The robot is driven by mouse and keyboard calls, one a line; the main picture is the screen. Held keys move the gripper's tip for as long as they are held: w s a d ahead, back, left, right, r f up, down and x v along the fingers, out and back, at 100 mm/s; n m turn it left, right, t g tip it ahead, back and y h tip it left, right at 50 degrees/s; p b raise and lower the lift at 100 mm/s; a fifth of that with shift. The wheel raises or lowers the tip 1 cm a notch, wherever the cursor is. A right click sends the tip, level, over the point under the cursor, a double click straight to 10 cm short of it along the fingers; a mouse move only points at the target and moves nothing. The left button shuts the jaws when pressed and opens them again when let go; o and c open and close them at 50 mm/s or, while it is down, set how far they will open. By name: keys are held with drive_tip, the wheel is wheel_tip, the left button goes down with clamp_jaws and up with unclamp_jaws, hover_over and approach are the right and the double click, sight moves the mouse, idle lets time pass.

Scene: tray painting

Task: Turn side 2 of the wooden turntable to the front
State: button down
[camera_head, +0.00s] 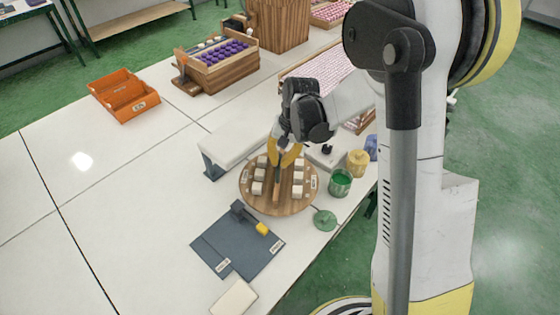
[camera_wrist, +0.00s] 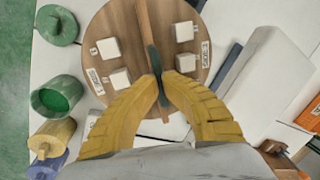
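The round wooden turntable (camera_head: 270,208) lies on the white table, with a raised wooden bar (camera_head: 277,187) across its middle. Several small white blocks sit in a row on each side of the bar. A small white label (camera_head: 313,183) is at the right rim and another (camera_head: 245,178) at the left; I cannot read them reliably. My gripper (camera_head: 279,167) has its yellow fingers down over the bar. In the wrist view, the gripper (camera_wrist: 158,85) closes its dark fingertips on the bar (camera_wrist: 144,22) from both sides. The turntable (camera_wrist: 130,22) is partly hidden by the fingers.
An open green can (camera_head: 340,182) and a yellow one (camera_head: 357,161) stand right of the turntable, with a green lid (camera_head: 325,220) in front. A white raised bench (camera_head: 235,142) is behind left.

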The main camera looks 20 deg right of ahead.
drive_tip(key=shift+n+g, duration=0.7)
drive_tip(key=shift+n, duration=2.9)
drive_tip(key=shift+w+n+g+h, duration=0.15)
drive_tip(key=shift+n+g, duration=0.15)
drive_tip(key=shift+n, duration=1.5)
drive_tip(key=shift+s+n+g+h, duration=0.15)
drive_tip(key=shift+n+g, duration=0.15)
drive_tip(key=shift+n, duration=1.5)
drive_tip(key=shift+w+n+h, duration=0.1)
drive_tip(key=shift+n+h, duration=0.2)
drive_tip(key=shift+n, duration=1.5)
drive_tip(key=shift+w+n+h, duration=0.1)
drive_tip(key=shift+n+h, duration=0.2)
drive_tip(key=shift+n, duration=1.5)
drive_tip(key=shift+n+h, duration=0.4)
drive_tip(key=shift+n, duration=1.5)
drive_tip(key=shift+a+n, duration=0.1)
drive_tip(key=shift+n, duration=1.2)
drive_tip(key=shift+n+h, duration=0.3)
drive_tip(key=shift+n, duration=0.2)
drive_tip(key=c, duration=1.5)
unclamp_jaws()
drive_tip(key=shift+o, duration=0.2)
